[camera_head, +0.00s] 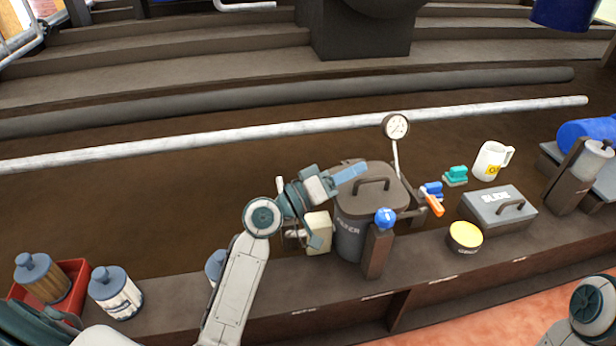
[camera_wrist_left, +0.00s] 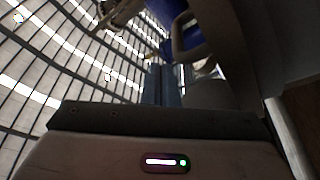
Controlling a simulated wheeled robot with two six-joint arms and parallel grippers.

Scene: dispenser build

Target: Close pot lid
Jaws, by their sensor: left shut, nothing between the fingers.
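A dark grey pot (camera_head: 349,238) with lettering on its side stands on the bench in the head view. Its dark lid (camera_head: 362,204), with a raised bar handle, lies flat across the top; I cannot tell whether it is fully seated. My left gripper (camera_head: 352,172) is shut and empty, its blue-grey fingers pointing right at the lid's left back edge. I cannot tell whether they touch it. The closed fingers also show in the left wrist view (camera_wrist_left: 162,85). My right gripper is not in view.
A blue ball-topped post (camera_head: 377,255) stands before the pot, and a gauge (camera_head: 396,127) rises behind it. Jars (camera_head: 116,293) stand at the left.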

